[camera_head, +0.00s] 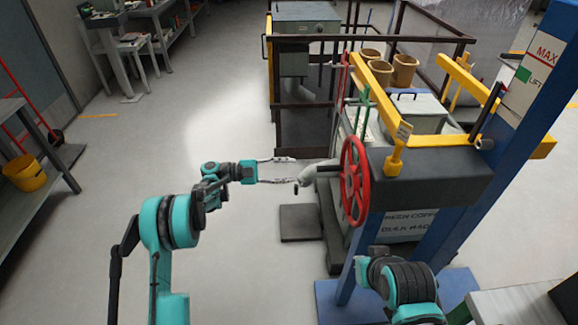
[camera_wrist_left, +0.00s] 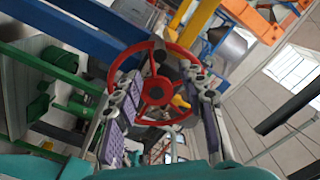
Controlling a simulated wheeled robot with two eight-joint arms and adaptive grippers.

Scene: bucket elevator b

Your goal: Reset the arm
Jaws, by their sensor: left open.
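My left arm comes in from the lower left in the head view, and its gripper (camera_head: 280,171) is open and empty. Its fingertips are left of a red handwheel (camera_head: 354,181) on the side of the machine, near a grey curved spout or handle (camera_head: 316,172). In the left wrist view the open fingers (camera_wrist_left: 165,95) are spread on either side of the red wheel (camera_wrist_left: 157,92), which lies beyond them. Whether they touch anything, I cannot tell. A teal joint of my right arm (camera_head: 402,284) shows at the lower right; its gripper is out of view.
A blue post (camera_head: 512,95) and yellow bars (camera_head: 380,108) stand on the machine at right. A dark railing (camera_head: 302,118) is behind it. A grey floor plate (camera_head: 301,223) lies below the gripper. A yellow bucket (camera_head: 24,173) sits on the left shelf. Open floor (camera_head: 205,110) lies between.

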